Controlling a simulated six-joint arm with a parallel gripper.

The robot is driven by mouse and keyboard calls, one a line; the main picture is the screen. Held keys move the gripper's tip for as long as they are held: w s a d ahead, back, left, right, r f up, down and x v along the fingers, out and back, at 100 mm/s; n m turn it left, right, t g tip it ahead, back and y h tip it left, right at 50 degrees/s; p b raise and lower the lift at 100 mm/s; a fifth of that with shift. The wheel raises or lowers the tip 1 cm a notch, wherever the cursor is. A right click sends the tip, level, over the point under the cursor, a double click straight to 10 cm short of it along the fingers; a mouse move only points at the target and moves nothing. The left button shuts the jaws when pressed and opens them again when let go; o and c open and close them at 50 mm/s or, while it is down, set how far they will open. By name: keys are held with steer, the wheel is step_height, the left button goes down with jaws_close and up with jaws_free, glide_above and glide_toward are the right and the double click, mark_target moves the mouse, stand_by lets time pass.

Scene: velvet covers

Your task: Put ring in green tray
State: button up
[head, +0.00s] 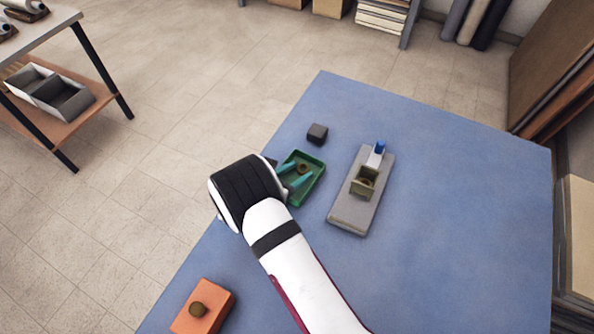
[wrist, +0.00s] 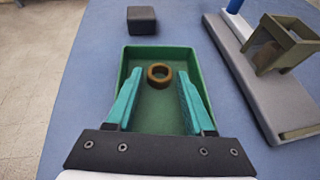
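The green tray (head: 317,174) lies on the blue table, and it also shows in the wrist view (wrist: 188,56). The brown ring (wrist: 159,68) lies flat inside the tray, toward its far wall; in the head view the ring (head: 302,168) is small. My gripper (wrist: 160,76) is over the tray with its two teal fingers apart, one on each side of the ring with gaps between. It holds nothing. In the head view my gripper (head: 299,175) also reaches over the tray, and my wrist hides the tray's left part.
A dark block (wrist: 142,20) stands beyond the tray. A grey board (head: 349,211) with an open olive box (head: 364,182) and a blue-topped post (head: 377,151) lies to the right. An orange block (head: 211,303) with a brown knob is at the front left. The table's right side is clear.

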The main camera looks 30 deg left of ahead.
steer(key=shift+s+r, duration=0.2)
steer(key=shift+r, duration=0.05)
steer(key=v, duration=1.1)
steer(key=shift+s+r, duration=0.1)
steer(key=shift+s, duration=0.15)
steer(key=w+d+r+m+g+h, duration=0.1)
steer(key=d+r+m+g+h, duration=0.1)
steer(key=d+r+m, duration=0.4)
steer(key=w+d+r+m+g+h, duration=0.1)
steer(key=d+m+g+h, duration=0.2)
steer(key=d, duration=0.6)
steer(key=w+d+r+m+g+h, duration=0.1)
steer(key=d+r+m+g, duration=0.1)
steer(key=d+r+m, duration=0.35)
steer(key=s+d+r+m+g+y, duration=0.35)
steer(key=s+d+m+g, duration=0.35)
steer(key=s+d+m, duration=0.65)
steer(key=s+a+m+t+y, duration=0.1)
steer(key=s+a+m+y, duration=0.2)
steer(key=m, duration=0.8)
steer(key=s+y, duration=0.2)
steer(key=y, duration=0.1)
steer(key=shift+s+a+r+y, duration=0.25)
steer(key=shift+s+a+y, duration=0.1)
steer(key=shift+s, duration=0.05)
